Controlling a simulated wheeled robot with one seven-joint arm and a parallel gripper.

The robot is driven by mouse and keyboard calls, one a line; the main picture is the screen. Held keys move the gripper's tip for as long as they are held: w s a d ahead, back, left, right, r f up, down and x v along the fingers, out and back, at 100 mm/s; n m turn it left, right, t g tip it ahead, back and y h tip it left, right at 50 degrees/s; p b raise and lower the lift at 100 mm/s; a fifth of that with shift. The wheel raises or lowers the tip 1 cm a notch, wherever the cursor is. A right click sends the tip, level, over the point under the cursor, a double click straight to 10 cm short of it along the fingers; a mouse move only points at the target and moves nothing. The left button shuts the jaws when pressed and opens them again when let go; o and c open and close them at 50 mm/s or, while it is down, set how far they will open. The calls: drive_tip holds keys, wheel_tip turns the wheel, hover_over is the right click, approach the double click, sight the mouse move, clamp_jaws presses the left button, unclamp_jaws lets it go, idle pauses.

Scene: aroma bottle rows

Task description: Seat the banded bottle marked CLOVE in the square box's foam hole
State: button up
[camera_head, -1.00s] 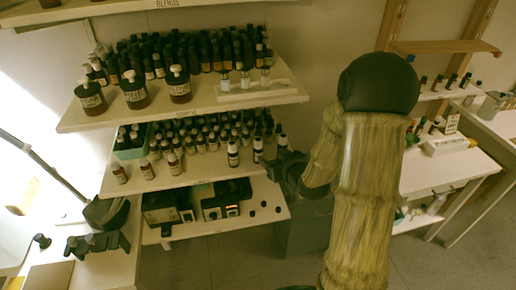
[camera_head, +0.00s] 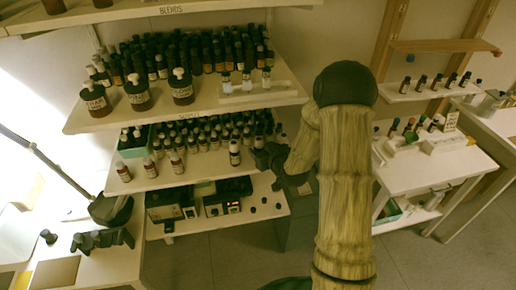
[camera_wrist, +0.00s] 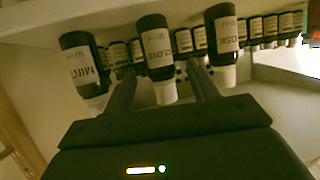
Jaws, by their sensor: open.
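In the wrist view the bottle marked CLOVE (camera_wrist: 157,50) is dark with a pale label and white cap, cap toward the picture's bottom. My gripper (camera_wrist: 161,72) is open and empty, with one finger showing on each side of this bottle. I cannot tell whether the tips reach around it or stop short. Whether it has a band is unclear. In the head view my gripper (camera_head: 268,160) is at the middle shelf's right end and hides bottles there. Two dark boxes (camera_head: 165,205) (camera_head: 234,190) stand on the bottom shelf; no foam hole is clear.
Bottles marked MINT (camera_wrist: 82,68) and ROSE (camera_wrist: 222,45) flank the CLOVE bottle closely, with a row of smaller bottles behind. The upper shelf (camera_head: 110,120) is above my gripper. A white-capped bottle (camera_head: 234,153) stands left of my gripper in the head view.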

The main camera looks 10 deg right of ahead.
drive_tip(key=shift+p+x, duration=0.35)
drive_tip(key=shift+x, duration=1.1)
drive_tip(key=shift+s+a, duration=0.1)
drive_tip(key=shift+a, duration=0.05)
drive_tip(key=shift+r, duration=0.1)
drive_tip(key=shift+c, duration=0.9)
drive_tip(key=c, duration=0.9)
